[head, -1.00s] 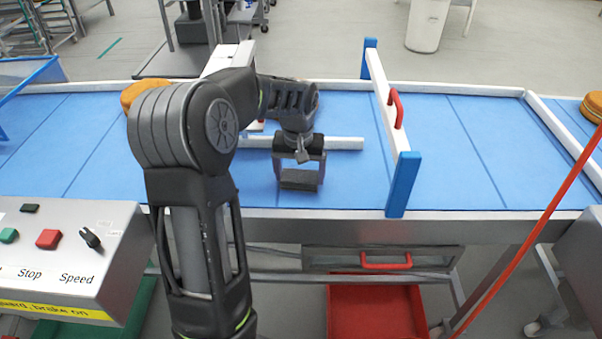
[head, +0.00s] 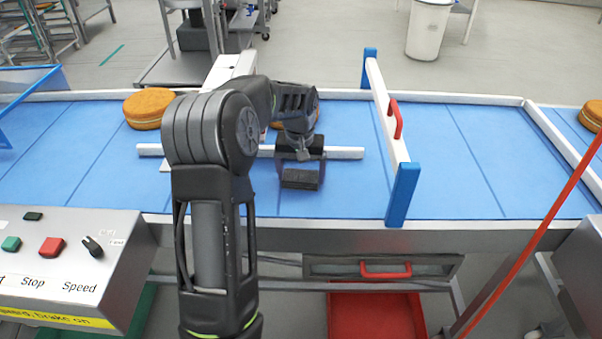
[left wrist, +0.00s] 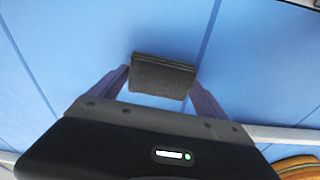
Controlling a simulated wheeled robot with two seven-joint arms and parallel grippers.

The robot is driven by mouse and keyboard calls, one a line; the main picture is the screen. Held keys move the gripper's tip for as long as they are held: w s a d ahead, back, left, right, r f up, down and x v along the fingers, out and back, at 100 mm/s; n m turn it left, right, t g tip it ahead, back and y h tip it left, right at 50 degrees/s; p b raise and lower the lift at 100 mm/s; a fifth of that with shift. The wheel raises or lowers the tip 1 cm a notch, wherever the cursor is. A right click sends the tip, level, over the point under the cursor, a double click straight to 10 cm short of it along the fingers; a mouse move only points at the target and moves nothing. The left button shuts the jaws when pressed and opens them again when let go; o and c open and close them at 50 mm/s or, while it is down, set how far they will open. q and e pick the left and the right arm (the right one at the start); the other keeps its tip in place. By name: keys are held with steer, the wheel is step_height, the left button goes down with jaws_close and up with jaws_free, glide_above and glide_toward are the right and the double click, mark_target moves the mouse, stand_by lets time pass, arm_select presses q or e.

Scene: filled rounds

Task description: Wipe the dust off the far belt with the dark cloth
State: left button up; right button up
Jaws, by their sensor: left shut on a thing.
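The dark cloth (head: 300,180) is a small folded dark grey pad. My left gripper (head: 302,172) is shut on it, over the blue belt (head: 222,205) near its front edge. In the left wrist view, the cloth (left wrist: 164,76) sits between the two fingers of my gripper (left wrist: 161,82), with plain blue belt (left wrist: 260,60) around it. I cannot tell whether the cloth touches the belt. No dust is clearly visible on the belt. My left arm hides part of the belt. My right gripper is not in view.
A white bar (head: 345,153) lies across the belt behind the gripper. A white gate with a red handle (head: 396,118) and blue posts stands to the right. A round cake (head: 150,108) is at the back left, another (head: 592,114) at the far right. A control box (head: 70,265) stands front left.

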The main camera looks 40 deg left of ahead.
mark_target(294, 168)
arm_select(q)
steer(key=shift+w+a+r+p, duration=0.1)
steer(key=shift+w+a+p, duration=0.45)
steer(key=shift+w+a, duration=0.55)
steer(key=shift+w, duration=0.2)
steer(key=shift+a, duration=0.1)
steer(key=shift+s+a+f, duration=0.2)
steer(key=shift+s+a, duration=0.45)
steer(key=shift+s+f, duration=0.1)
steer(key=shift+s+d+b, duration=0.55)
steer(key=shift+s+d, duration=0.1)
steer(key=shift+s, duration=0.15)
steer(key=shift+s+d, duration=0.6)
